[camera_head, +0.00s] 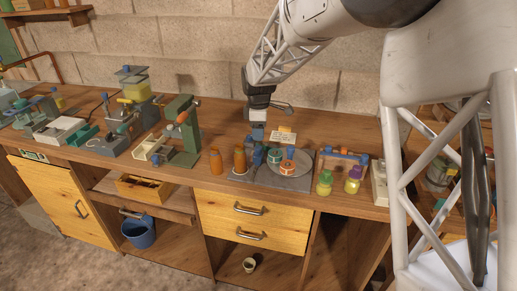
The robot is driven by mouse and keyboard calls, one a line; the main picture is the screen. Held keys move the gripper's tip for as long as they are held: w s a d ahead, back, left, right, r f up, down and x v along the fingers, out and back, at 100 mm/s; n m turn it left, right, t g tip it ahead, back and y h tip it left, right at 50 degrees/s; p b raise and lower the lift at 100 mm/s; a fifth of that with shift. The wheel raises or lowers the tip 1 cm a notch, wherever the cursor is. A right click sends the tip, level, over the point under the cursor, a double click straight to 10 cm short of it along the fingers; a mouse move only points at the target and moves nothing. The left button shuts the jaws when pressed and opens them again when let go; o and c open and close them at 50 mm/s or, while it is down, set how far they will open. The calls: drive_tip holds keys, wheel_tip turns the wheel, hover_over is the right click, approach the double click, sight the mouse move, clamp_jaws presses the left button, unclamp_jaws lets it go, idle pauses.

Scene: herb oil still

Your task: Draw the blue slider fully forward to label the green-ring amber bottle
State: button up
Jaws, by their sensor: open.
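Two amber bottles stand upright on the bench, a left one (216,161) and a right one (240,160). I cannot make out a green ring on either. The right bottle is beside a grey labelling plate (262,178) that carries a round disc with a teal roll (274,156) and an orange-and-white roll (287,168). A small blue piece (291,153) shows at the rolls; I cannot tell whether it is the slider. My gripper (257,132) is open, pointing down over the back left of the plate. Its fingertips are small here, and contact cannot be judged.
A wooden rack (344,162) with a blue bar and two yellow-capped jars (325,183) (353,180) stand right of the plate. A green press (183,130) stands left of the bottles. A small card (284,138) is behind the rolls. The front bench edge below the bottles is clear.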

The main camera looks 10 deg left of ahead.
sight(258, 147)
drive_tip(key=shift+n, duration=0.3)
drive_tip(key=shift+f, duration=0.1)
drive_tip(key=shift+f, duration=3.85)
clamp_jaws()
